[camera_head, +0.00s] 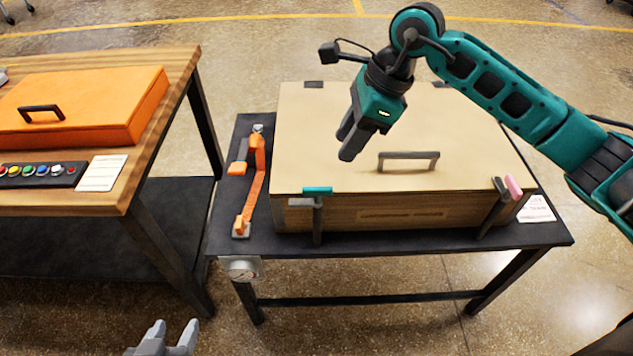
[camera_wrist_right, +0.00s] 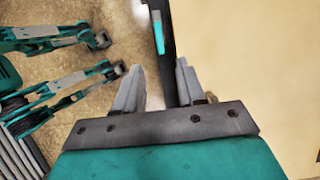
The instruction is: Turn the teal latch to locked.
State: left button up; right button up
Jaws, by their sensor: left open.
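The teal latch (camera_head: 317,191) is at the front left edge of the pale wooden box (camera_head: 430,120). Its teal handle lies sideways, roughly along the box's front edge, on top of a dark upright post. My right gripper (camera_head: 348,148) hangs above the lid, up and to the right of the latch, apart from it, fingers pointing down. In the right wrist view the fingers (camera_wrist_right: 158,88) stand apart with nothing gripped, and the teal handle (camera_wrist_right: 158,32) shows beyond them. My left gripper (camera_head: 165,340) is open and empty at the bottom left, far from the latch.
A pink-tipped latch (camera_head: 513,187) is at the box's front right corner. The lid has a dark handle (camera_head: 408,157). An orange strap-like part (camera_head: 255,175) lies left of the box on the dark table (camera_head: 400,245). A gauge (camera_head: 241,268) hangs at the table's front left.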

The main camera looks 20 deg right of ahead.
aim_at(318, 187)
jog(key=x, duration=1.2)
jog(key=shift+a+b, duration=0.1)
jog(key=shift+b, duration=0.25)
jog(key=shift+r, duration=0.1)
grip_shut()
